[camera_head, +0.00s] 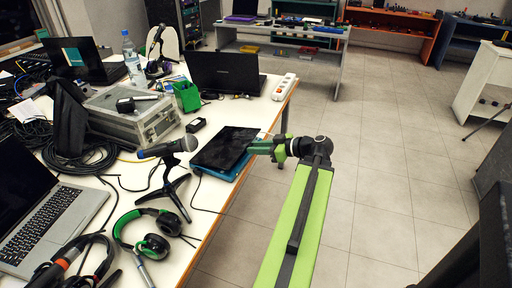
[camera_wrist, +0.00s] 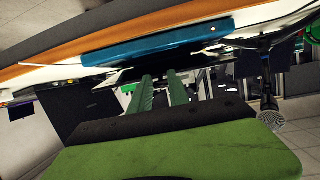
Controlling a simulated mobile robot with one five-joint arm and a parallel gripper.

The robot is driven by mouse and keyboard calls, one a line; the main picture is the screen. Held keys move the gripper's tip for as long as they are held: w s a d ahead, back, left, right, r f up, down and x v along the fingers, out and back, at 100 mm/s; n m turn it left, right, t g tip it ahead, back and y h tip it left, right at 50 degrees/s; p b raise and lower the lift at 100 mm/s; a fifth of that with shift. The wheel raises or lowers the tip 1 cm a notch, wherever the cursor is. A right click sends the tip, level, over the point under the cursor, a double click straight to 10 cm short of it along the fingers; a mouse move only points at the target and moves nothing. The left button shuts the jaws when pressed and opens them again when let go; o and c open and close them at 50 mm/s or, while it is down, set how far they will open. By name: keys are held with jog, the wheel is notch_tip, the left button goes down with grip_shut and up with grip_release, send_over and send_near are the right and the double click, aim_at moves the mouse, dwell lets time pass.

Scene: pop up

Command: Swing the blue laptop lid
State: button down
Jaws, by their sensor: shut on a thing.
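The blue laptop (camera_head: 226,168) lies near the right edge of the white table. A dark, glossy panel, its lid (camera_head: 222,146), lies low over the blue part, at most slightly raised. My gripper (camera_head: 258,146) is at the lid's right edge, shut on it. In the wrist view, which is turned over, the blue slab (camera_wrist: 160,40) runs across the top. My gripper's two green fingers (camera_wrist: 161,88) point at the dark panel beside it. The exact contact at the fingertips is hard to see.
A microphone on a tripod stand (camera_head: 172,150) is close left of the laptop. The tiled floor (camera_head: 400,190) at right is clear.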

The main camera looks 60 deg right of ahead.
jog(key=f+b, duration=0.4)
jog(key=shift+s+f+b, duration=0.2)
jog(key=shift+s+b, duration=0.1)
jog(key=shift+s, duration=0.05)
jog(key=c, duration=1.2)
grip_release()
jog(key=shift+r+p, duration=0.25)
jog(key=shift+p, duration=0.05)
jog(key=shift+o, duration=0.2)
jog(key=p+v, duration=0.5)
jog(key=v, duration=1.2)
jog(key=shift+s+p, duration=0.25)
jog(key=shift+p, duration=0.15)
